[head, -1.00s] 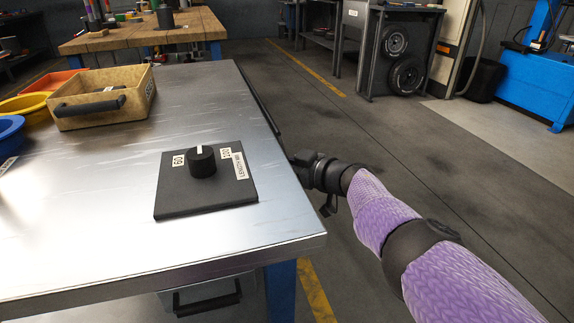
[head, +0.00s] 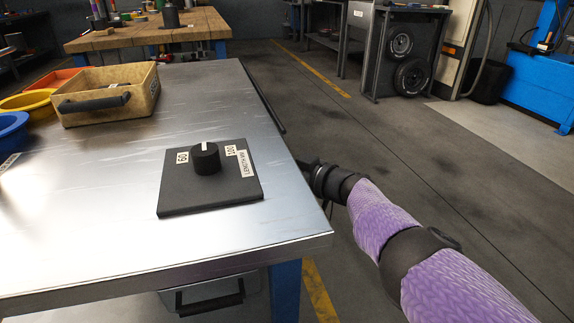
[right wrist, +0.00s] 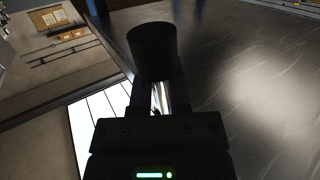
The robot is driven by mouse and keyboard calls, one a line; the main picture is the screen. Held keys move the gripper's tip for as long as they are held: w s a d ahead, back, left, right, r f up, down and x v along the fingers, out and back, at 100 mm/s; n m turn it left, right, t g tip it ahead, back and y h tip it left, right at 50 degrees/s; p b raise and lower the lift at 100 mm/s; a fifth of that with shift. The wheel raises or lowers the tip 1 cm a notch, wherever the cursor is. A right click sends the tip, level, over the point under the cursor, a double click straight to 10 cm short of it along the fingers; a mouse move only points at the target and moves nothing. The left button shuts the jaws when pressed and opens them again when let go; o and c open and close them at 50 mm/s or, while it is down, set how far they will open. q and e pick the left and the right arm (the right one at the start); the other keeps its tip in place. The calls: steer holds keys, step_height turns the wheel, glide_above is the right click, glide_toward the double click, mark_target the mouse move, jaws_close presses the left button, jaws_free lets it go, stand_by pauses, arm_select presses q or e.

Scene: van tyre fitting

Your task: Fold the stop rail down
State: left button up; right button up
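A thin dark bar, seemingly the stop rail (head: 268,108), runs along the right edge of the metal workbench (head: 110,225). My right gripper (head: 305,166) is beside that edge, nearer to me than the visible bar, with its tips partly hidden in the head view. In the right wrist view, a black cylinder (right wrist: 152,50) stands at the fingertips of my right gripper (right wrist: 158,90). A bright gap shows between the fingers, but their contact with the cylinder is unclear. My left gripper is not in view.
A black plate (head: 215,193) with a knob (head: 205,158) lies on the bench. A tan bin (head: 135,97) and a blue bowl (head: 12,132) stand at the back left. Floor right of the bench is clear up to a wheel rack (head: 375,60).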

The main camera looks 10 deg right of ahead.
steer(key=shift+o, duration=1.4)
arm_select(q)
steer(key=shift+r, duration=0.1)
arm_select(e)
steer(key=shift+r, duration=0.15)
arm_select(q)
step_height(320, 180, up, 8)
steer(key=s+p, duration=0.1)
steer(key=p, duration=0.8)
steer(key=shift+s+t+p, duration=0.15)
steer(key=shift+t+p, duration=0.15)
steer(key=shift+p, duration=0.05)
arm_select(e)
steer(key=v, duration=0.9)
steer(key=shift+s+d, duration=0.3)
